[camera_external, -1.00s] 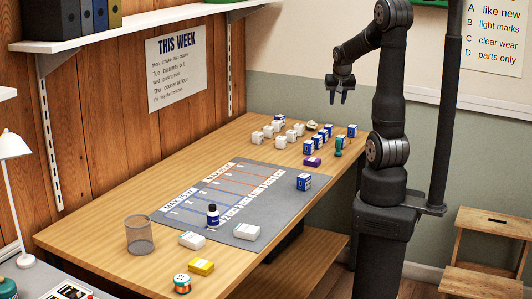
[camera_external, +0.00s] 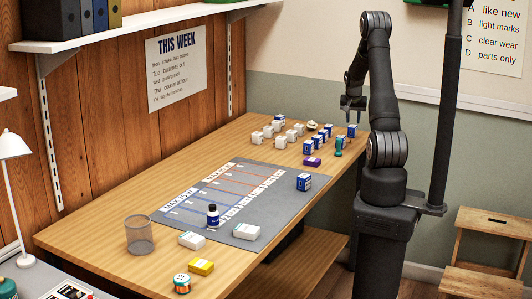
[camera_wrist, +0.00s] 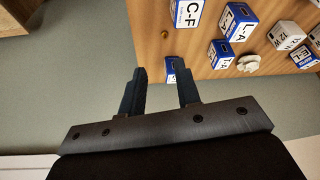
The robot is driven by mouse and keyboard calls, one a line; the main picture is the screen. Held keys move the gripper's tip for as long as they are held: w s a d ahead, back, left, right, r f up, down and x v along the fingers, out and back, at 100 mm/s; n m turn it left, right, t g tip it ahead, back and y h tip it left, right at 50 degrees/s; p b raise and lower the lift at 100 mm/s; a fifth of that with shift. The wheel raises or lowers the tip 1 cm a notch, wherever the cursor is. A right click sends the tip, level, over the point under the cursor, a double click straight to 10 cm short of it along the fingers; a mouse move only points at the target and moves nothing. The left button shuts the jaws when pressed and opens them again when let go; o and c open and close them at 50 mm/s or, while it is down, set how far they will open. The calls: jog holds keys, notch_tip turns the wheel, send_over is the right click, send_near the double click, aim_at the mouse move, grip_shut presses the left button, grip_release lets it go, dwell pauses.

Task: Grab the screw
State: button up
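I cannot make out a screw in either view. A tiny reddish-brown spot (camera_wrist: 164,34) shows on the tabletop in the wrist view, too small to identify. My gripper (camera_external: 353,104) is raised near the table's far right end in the external view. In the wrist view my gripper (camera_wrist: 160,69) has its two fingers apart, with nothing held between them. A blue-and-white box (camera_wrist: 171,68) shows beyond the fingers, partly hidden by one of them.
Blue-and-white boxes (camera_external: 308,147) and white boxes (camera_external: 277,126) crowd the table's far end. A pale lumpy object (camera_wrist: 248,63) lies among them. A grey mat (camera_external: 262,203) and wire cup (camera_external: 139,234) are nearer.

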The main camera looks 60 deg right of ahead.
send_near(350, 144)
jog(key=shift+s+d+f, duration=0.25)
jog(key=shift+d+f, duration=0.35)
jog(key=shift+d, duration=0.1)
jog(key=shift+w+x, duration=0.2)
jog(key=shift+x, duration=1.1)
jog(key=shift+w+x, duration=0.25)
jog(key=shift+x, duration=1.1)
jog(key=shift+d+r, duration=0.15)
grip_shut()
